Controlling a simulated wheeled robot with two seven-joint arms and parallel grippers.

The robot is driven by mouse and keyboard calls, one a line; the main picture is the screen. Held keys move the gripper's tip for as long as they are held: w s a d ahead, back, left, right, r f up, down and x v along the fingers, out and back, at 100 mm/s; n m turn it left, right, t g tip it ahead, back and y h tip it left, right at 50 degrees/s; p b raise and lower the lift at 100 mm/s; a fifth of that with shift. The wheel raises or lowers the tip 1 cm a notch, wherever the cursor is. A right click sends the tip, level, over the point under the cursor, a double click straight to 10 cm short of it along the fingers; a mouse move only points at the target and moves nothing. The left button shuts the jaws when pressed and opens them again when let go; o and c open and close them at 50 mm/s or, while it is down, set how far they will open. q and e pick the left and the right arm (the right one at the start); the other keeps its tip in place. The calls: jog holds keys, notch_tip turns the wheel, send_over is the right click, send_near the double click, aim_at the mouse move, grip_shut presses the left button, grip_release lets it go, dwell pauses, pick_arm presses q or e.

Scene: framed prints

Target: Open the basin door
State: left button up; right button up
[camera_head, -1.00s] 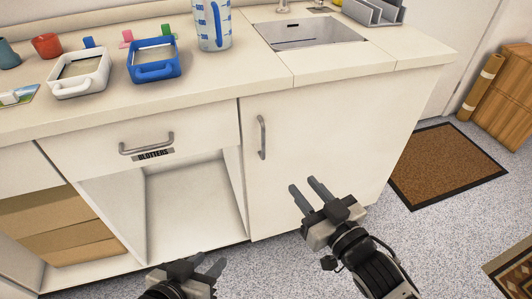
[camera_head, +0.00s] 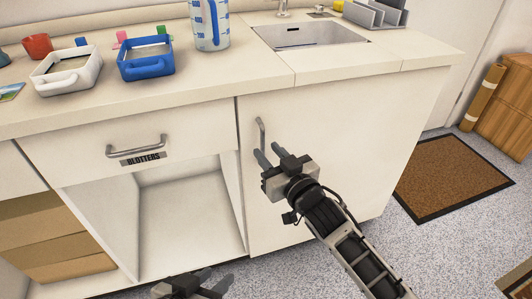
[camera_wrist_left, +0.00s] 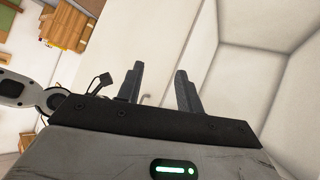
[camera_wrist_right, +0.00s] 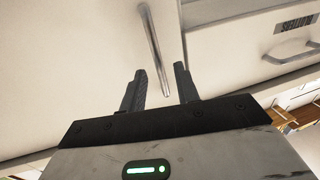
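The basin door (camera_head: 345,165) is a flat cream cabinet door below the sink, and it is closed. Its upright grey bar handle (camera_head: 261,134) is near the door's left edge. My right gripper (camera_head: 268,156) is open, with its fingertips close to the handle's lower end. In the right wrist view the handle (camera_wrist_right: 156,45) runs down to between the two finger tips (camera_wrist_right: 160,85); I cannot tell if they touch it. My left gripper (camera_head: 213,281) is low at the bottom edge. In the left wrist view its fingers (camera_wrist_left: 156,85) are apart and empty.
The sink basin (camera_head: 312,36) is set in the countertop (camera_head: 240,78). A drawer labelled BLOTTERS (camera_head: 90,143) is left of the door, above an open compartment (camera_head: 190,215). A brown mat (camera_head: 452,178) lies on the speckled floor to the right.

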jog(key=shift+x, duration=1.05)
grip_shut()
